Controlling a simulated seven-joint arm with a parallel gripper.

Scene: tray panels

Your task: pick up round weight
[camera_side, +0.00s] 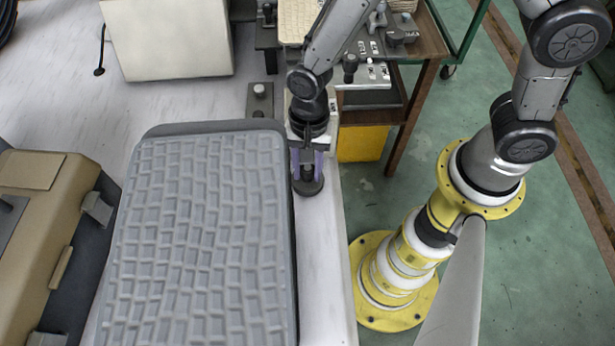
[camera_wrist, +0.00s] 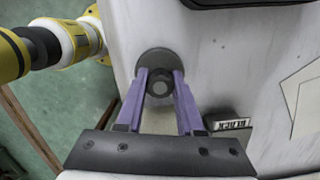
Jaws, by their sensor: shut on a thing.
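The round weight (camera_side: 308,187) is a dark disc with a narrower knob on top. It is at the right edge of the white table, just right of the grey textured panel. My gripper (camera_side: 307,166) points down over it, with purple fingers on either side of the knob. In the wrist view the weight (camera_wrist: 155,62) is at the top middle, and my gripper (camera_wrist: 160,84) is shut on its knob. The weight looks upright. I cannot tell whether its base touches the table.
The grey textured panel (camera_side: 205,230) lies close on the left. A tan case (camera_side: 45,235) stands at far left, and a cream box (camera_side: 165,40) at the back. A small dark block with lettering (camera_wrist: 228,122) lies near the fingers. The table's right edge is close by.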

